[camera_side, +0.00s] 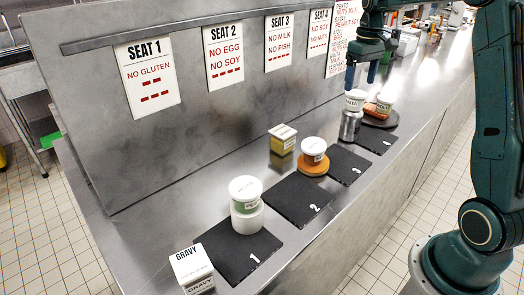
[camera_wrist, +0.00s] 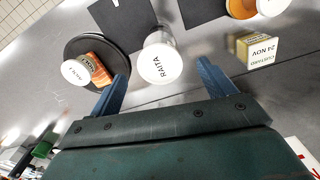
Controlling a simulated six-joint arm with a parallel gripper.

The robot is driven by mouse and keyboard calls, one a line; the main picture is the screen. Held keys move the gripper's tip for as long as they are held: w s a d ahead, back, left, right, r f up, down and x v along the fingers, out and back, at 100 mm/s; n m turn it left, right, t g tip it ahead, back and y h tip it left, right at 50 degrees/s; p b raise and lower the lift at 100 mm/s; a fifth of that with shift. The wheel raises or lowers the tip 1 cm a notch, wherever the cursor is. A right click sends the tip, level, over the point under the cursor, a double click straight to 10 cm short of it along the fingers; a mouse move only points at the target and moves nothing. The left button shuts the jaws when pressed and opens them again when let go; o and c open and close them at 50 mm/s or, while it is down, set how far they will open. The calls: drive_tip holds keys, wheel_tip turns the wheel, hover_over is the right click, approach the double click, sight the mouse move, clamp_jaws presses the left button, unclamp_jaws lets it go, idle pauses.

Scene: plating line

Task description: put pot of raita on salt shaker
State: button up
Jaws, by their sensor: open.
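The pot of raita (camera_side: 354,100) is a small white tub with a white lid. Its lid reads RAITA in the wrist view (camera_wrist: 158,66). It stands upright on top of a silver metal cylinder (camera_side: 350,126), which looks like the salt shaker; no label on the cylinder is readable. My gripper (camera_side: 361,80) is open and empty, just above the pot in the side view. In the wrist view its two blue fingers are spread on either side of the pot, apart from it. The cylinder is mostly hidden under the pot in the wrist view.
A yellow custard box (camera_wrist: 256,50), an orange-based tub (camera_side: 314,150), stacked white tubs (camera_side: 246,205) and a gravy box (camera_side: 191,266) stand along the counter. Numbered black mats lie in front.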

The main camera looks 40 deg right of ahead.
sight(357, 94)
wheel_tip(357, 94, up, 7)
idle(0.4)
idle(0.4)
drive_tip(key=s+a+r+n+t, duration=0.1)
drive_tip(key=s+a+r, duration=0.1)
drive_tip(key=s+a, duration=0.45)
drive_tip(key=s+a+r+t, duration=0.2)
drive_tip(key=s+a, duration=0.1)
drive_tip(key=a, duration=0.7)
drive_tip(key=s+a+f+t, duration=0.1)
drive_tip(key=s+a+f, duration=0.2)
drive_tip(key=s, duration=0.3)
drive_tip(key=s+a+f+t, duration=0.1)
drive_tip(key=s+a+f, duration=0.3)
drive_tip(key=s+a, duration=0.2)
drive_tip(key=shift+s+a+f+n+t, duration=0.3)
drive_tip(key=shift+s+n, duration=0.1)
drive_tip(key=shift+s, duration=0.35)
